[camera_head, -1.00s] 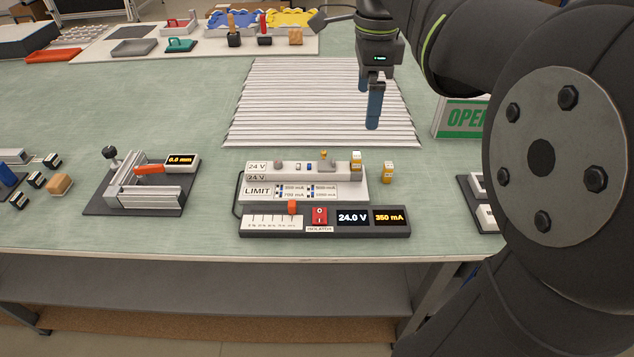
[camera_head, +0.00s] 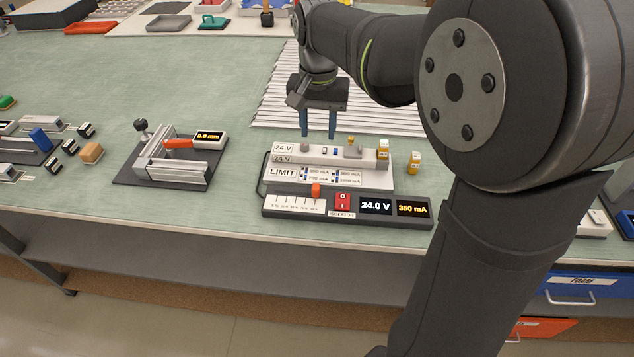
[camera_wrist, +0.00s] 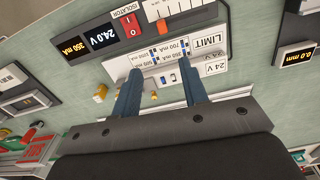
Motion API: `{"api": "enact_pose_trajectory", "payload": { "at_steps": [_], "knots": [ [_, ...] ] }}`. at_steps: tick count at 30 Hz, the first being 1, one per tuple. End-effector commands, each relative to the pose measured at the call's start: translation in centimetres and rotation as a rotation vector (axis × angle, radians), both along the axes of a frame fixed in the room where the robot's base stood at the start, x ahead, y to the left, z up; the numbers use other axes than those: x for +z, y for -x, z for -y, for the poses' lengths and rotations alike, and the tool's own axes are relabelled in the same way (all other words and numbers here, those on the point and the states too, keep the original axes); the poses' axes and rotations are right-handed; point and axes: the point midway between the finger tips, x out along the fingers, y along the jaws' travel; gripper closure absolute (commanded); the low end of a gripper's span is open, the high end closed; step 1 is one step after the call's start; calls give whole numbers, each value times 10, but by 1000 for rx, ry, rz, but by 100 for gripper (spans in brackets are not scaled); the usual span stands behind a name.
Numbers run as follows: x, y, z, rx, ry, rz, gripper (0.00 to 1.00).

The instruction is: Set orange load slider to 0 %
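The orange load slider (camera_head: 316,190) is a small knob at the right end of a white scale (camera_head: 292,204) on the dark front panel of the power unit. In the wrist view the orange slider (camera_wrist: 162,25) shows upside down beside the red isolator switch (camera_wrist: 131,25). The unit's displays (camera_head: 376,206) read 24.0 V and 350 mA. My gripper (camera_head: 318,136) is open and empty, its two blue fingers pointing down behind and above the unit's back step. In the wrist view my gripper's fingers (camera_wrist: 161,84) stand apart, with the LIMIT panel beyond them.
A vise-like fixture (camera_head: 175,160) with a 0.0 mm display stands left of the unit. A yellow-and-white block (camera_head: 414,162) stands to its right. A ribbed white mat (camera_head: 275,100) lies behind. Bare green table shows between the fixture and the unit.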

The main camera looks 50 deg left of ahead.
Motion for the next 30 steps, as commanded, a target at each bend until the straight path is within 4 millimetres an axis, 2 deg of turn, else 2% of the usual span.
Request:
{"api": "enact_pose_trajectory", "payload": {
  "at_steps": [8,24,30],
  "knots": [
    [-23,4,-3,60,2,-1,60],
    [-137,4,-3,57,4,-2,60],
    [-166,4,-3,56,1,0,60]
  ]
}}
